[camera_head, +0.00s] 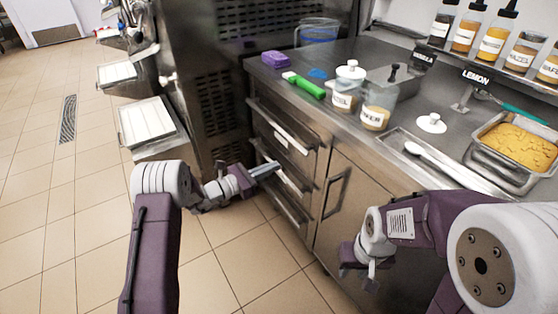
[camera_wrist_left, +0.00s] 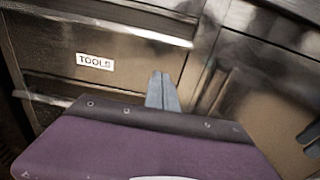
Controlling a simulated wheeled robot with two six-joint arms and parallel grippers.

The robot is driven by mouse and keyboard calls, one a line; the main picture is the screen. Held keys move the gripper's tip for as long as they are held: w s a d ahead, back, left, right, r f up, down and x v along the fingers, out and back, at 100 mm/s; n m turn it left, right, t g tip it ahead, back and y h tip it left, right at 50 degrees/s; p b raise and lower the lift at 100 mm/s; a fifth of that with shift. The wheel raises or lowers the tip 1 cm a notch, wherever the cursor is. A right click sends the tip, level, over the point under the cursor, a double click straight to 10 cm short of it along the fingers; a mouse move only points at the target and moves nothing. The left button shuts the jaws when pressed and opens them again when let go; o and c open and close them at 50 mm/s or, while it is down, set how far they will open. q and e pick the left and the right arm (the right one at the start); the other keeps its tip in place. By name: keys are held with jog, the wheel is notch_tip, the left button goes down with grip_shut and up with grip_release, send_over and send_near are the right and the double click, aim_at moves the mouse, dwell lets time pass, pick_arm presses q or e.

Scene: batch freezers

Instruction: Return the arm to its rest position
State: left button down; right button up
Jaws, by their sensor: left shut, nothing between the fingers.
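My left gripper (camera_head: 264,170) is shut and empty in front of the drawers (camera_head: 286,150) of the steel counter. In the left wrist view its fingers (camera_wrist_left: 161,92) lie together, pointing at a drawer front with a label reading TOOLS (camera_wrist_left: 95,61). I cannot tell whether the fingertips touch the drawer front. My right arm (camera_head: 400,225) is at the lower right in the head view, in front of the counter. Its gripper (camera_head: 368,272) points down, and its fingers are too small and partly hidden to tell whether they are open.
The steel counter (camera_head: 405,110) holds jars (camera_head: 346,88), a green-handled brush (camera_head: 305,86), a purple sponge (camera_head: 262,60) and a pan of yellow food (camera_head: 518,143). Steel machines (camera_head: 195,70) with white trays (camera_head: 147,122) stand at the left. The tiled floor (camera_head: 60,210) at left is clear.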

pick_arm(q)
jog(key=v, duration=0.3)
jog(key=shift+s+a, duration=0.1)
jog(key=shift+a, duration=0.05)
